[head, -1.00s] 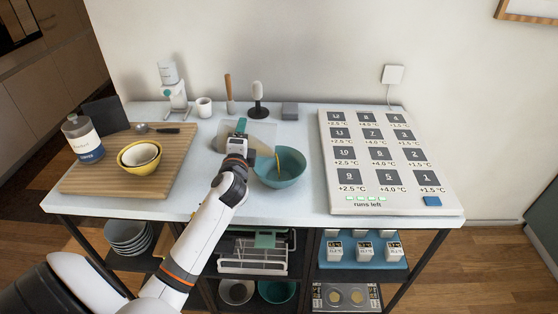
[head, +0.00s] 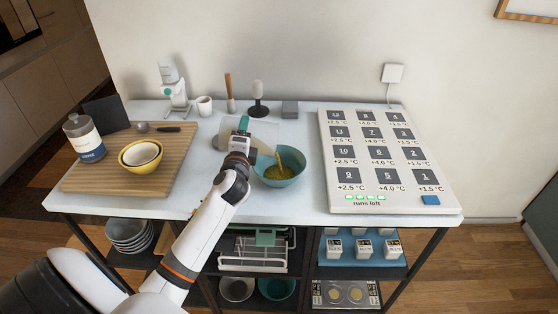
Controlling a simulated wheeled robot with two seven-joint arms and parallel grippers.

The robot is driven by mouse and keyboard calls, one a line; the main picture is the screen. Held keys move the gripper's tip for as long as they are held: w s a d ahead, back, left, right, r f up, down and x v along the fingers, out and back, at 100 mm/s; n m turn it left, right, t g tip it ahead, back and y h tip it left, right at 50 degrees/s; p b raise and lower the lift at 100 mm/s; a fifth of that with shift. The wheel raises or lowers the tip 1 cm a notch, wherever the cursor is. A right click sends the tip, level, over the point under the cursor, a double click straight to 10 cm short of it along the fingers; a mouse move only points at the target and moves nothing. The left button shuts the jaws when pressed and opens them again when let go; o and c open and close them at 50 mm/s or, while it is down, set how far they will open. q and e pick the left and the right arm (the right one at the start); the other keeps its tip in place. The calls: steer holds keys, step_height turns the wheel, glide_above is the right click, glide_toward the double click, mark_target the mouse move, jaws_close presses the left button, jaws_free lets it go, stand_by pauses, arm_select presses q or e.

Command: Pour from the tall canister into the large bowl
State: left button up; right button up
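The tall canister (head: 262,132) is clear with a teal part and is tilted far over to the right. A yellow-brown stream runs from its lip into the large teal bowl (head: 297,162) on the table. Yellow-brown contents cover the inside of the bowl. My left gripper (head: 240,140) is at the canister's left side and seems to hold it; the fingers are partly hidden by the wrist. The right gripper is not in the picture.
A wooden board (head: 113,178) at the left carries a labelled jar (head: 84,140), yellow bowl (head: 141,166) and spoon. A large panel of numbered squares (head: 338,200) covers the right side. A white cup (head: 204,106), wooden-handled tool and grey block (head: 290,110) stand behind.

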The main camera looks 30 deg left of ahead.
mark_target(251, 126)
arm_select(q)
steer(key=shift+w+d+r+m+p, duration=0.3)
steer(key=shift+d+r+m+p, duration=0.3)
steer(key=shift+m+p, duration=0.5)
steer(key=shift+w+d+r+m+p, duration=0.35)
steer(key=shift+r+m+p, duration=0.4)
steer(key=shift+p, duration=0.5)
stand_by(2.1)
